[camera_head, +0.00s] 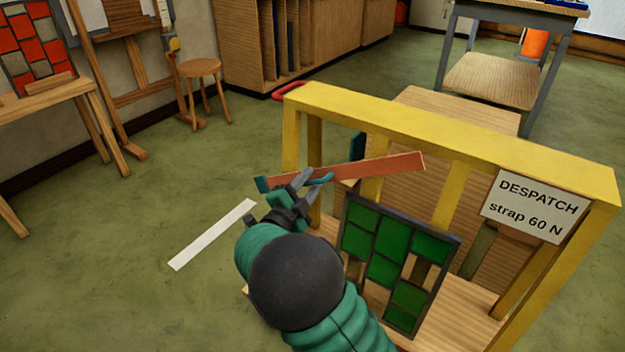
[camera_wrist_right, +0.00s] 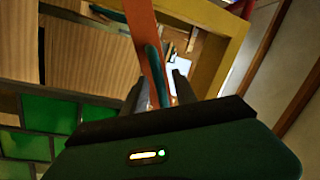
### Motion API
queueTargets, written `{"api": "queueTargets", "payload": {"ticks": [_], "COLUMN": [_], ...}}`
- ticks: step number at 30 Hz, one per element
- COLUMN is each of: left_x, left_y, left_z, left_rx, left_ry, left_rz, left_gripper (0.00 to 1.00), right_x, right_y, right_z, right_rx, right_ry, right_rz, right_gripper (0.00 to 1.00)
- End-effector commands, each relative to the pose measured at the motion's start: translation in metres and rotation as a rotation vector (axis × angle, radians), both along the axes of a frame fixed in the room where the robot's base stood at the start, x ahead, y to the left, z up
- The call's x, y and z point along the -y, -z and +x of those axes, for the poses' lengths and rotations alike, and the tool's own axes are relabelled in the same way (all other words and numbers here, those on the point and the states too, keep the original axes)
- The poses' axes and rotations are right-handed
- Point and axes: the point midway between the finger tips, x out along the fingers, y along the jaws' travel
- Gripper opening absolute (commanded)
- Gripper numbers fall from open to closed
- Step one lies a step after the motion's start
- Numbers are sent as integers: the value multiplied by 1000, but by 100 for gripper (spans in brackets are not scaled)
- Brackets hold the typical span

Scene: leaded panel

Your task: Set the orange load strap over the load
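The orange load strap (camera_head: 385,166) is a flat bar-like band with a teal end and a teal grip. My right gripper (camera_head: 308,184) is at the strap's left part, with its fingers either side of the teal grip, and holds it in the air. In the right wrist view the strap (camera_wrist_right: 146,35) runs up and away beyond my right gripper (camera_wrist_right: 158,88). The load, a green leaded panel (camera_head: 384,246) in a dark frame, stands tilted under the yellow frame, below and right of the strap. The strap looks apart from the panel. My left gripper is not in view.
The yellow frame (camera_head: 400,114) with a despatch sign (camera_head: 530,206) reading "strap 60 N" stands around the panel. A red handle (camera_head: 291,89) is at its far left corner. A white strip (camera_head: 212,234) lies on the green floor. A stool (camera_head: 201,70) and easel stand behind.

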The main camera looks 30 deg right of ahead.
Motion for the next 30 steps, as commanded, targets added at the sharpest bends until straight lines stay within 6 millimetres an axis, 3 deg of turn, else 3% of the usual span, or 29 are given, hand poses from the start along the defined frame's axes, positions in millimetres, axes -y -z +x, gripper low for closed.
{"api": "queueTargets", "payload": {"ticks": [2, 9, 30], "left_x": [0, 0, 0], "left_y": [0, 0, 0], "left_z": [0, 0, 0], "left_rx": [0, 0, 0], "left_ry": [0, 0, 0], "left_rz": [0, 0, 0], "left_gripper": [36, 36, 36], "right_x": [2, 4, 4], "right_y": [1, 2, 1], "right_z": [0, 0, -1], "right_rx": [0, -1, 0], "right_ry": [1, 2, 4], "right_rz": [2, 3, 3], "right_gripper": [32, 1, 0]}}
